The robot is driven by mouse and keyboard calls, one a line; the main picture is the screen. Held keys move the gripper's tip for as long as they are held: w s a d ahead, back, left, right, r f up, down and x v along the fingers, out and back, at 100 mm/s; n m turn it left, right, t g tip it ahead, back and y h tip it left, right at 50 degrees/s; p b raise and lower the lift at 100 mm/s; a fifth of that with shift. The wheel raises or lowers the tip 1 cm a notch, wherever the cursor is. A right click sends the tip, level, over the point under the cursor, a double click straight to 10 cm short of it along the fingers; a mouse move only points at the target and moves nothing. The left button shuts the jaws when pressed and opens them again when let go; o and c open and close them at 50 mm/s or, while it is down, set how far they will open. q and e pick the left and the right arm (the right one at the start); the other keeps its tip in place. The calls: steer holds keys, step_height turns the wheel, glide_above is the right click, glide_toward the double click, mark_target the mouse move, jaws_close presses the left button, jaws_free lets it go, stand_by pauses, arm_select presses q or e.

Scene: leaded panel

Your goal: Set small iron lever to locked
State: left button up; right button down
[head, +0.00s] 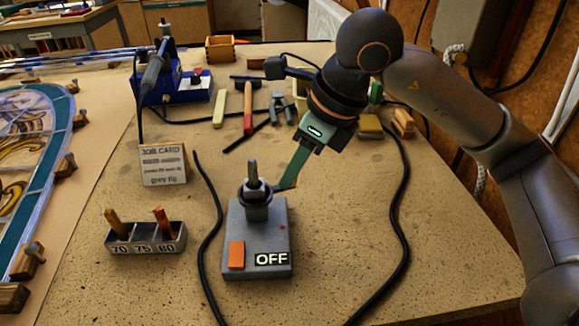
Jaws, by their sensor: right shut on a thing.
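The small iron's grey stand (258,225) sits at the front middle of the bench, with an OFF label and an orange switch on its top. The small iron (252,178) stands upright in the stand's dark round collar (257,205). My right gripper (288,181) reaches down from the upper right, its green fingers at the right side of the collar. It is shut on the small iron lever there. The fingers hide most of the lever, so I cannot tell its exact setting. My left gripper is not in view.
A grey tip holder (147,240) marked 70, 75, 80 stands left of the stand, below a job card (163,164). Black cables run on both sides. A blue soldering station (170,87) and hand tools lie behind. A leaded panel (32,150) lies at left.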

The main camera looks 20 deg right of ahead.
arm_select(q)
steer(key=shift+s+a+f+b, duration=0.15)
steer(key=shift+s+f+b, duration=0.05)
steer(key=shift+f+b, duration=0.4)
arm_select(e)
steer(key=shift+s+a+m+t+h, duration=0.25)
steer(key=shift+s+m, duration=0.2)
steer(key=shift+m, duration=0.4)
steer(key=shift+s+m+t+h, duration=0.15)
steer(key=shift+s+m+h, duration=0.25)
steer(key=shift+m, duration=0.45)
steer(key=c, duration=0.7)
jaws_free()
arm_select(q)
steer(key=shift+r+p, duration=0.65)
steer(key=shift+p, duration=0.6)
arm_select(e)
steer(key=v, duration=1.2)
steer(key=shift+r, duration=0.3)
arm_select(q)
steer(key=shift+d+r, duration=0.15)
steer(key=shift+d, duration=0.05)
arm_select(e)
steer(key=shift+s, duration=0.1)
